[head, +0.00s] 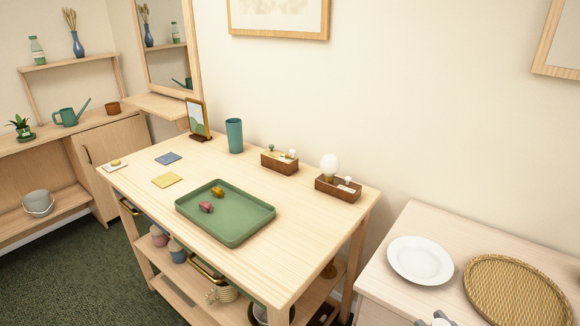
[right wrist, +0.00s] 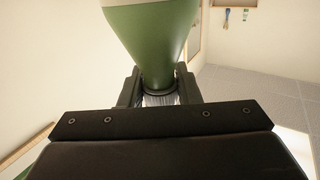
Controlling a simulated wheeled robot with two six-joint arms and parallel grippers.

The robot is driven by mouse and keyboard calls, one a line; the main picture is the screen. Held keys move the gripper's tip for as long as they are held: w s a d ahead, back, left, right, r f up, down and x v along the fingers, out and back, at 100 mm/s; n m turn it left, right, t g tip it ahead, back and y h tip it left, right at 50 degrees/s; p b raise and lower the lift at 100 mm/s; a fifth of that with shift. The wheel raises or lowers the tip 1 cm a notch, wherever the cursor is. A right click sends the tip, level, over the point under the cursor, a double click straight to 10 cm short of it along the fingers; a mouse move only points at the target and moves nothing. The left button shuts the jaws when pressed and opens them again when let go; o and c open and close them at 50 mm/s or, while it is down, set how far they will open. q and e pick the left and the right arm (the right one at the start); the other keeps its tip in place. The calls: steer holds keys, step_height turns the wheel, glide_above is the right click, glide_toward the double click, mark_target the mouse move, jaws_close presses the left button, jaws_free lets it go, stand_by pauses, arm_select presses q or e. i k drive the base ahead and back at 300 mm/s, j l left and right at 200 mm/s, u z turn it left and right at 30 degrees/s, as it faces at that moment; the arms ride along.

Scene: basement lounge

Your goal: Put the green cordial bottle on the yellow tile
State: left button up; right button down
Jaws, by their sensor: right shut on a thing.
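The yellow tile (head: 167,181) lies bare on the left part of the wooden table. My right gripper (right wrist: 160,98) is shut on the neck of a green bottle (right wrist: 158,40) with a pale band, seen in the right wrist view. The bottle's body reaches out of the top of that view. In the head view only small grey parts, likely of my right gripper (head: 436,319), show at the bottom edge above the right cabinet, well right of the tile. The held bottle is not visible there. My left gripper is not in view.
A green tray (head: 256,226) with two small objects lies right of the tile. A white plate (head: 420,260) and woven tray (head: 505,291) occupy the right cabinet.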

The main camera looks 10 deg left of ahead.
mark_target(167, 179)
steer(key=u, duration=0.4)
steer(key=j+u, duration=0.15)
steer(key=u, duration=0.65)
steer(key=i+j+u, duration=0.1)
steer(key=u, duration=0.25)
steer(key=i+j+u, duration=0.1)
steer(key=u, duration=0.25)
steer(key=i+u, duration=0.1)
steer(key=u, duration=0.25)
steer(key=i, duration=0.95)
steer(key=i+z, duration=0.35)
steer(key=i+j+z, duration=0.2)
steer(key=z, duration=0.15)
steer(key=i+z, duration=0.15)
steer(key=z, duration=0.3)
steer(key=i+j+z, duration=0.15)
steer(key=z, duration=0.35)
steer(key=i+j+z, duration=0.1)
steer(key=z, duration=0.35)
